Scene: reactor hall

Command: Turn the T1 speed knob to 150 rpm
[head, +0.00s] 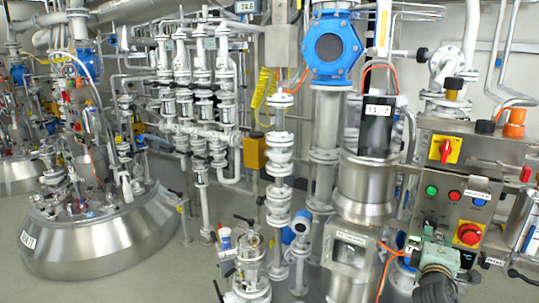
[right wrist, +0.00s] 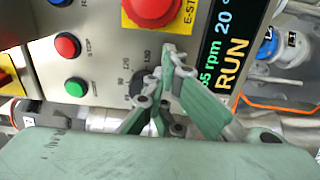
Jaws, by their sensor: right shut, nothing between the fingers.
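The speed knob (right wrist: 138,84) is dark and round, on the metal panel in the right wrist view. Small scale numbers, 150 among them, are printed around it. My right gripper (right wrist: 168,58) is shut and empty, its fingertips just right of the knob and partly over its scale. I cannot tell whether they touch it. The pointer is not readable. The display (right wrist: 222,55) reads RUN and an rpm value ending in 5, its front part hidden. In the head view my right gripper (head: 414,243) is before the panel's lower part and hides the knob. My left gripper is not in view.
The red E-stop (right wrist: 150,8) sits close above the knob. A red button (right wrist: 67,46) and a green button (right wrist: 76,87) are to its left. The panel (head: 490,155) also carries a red-yellow switch (head: 446,151). A steel vessel (head: 360,190) stands left of the panel.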

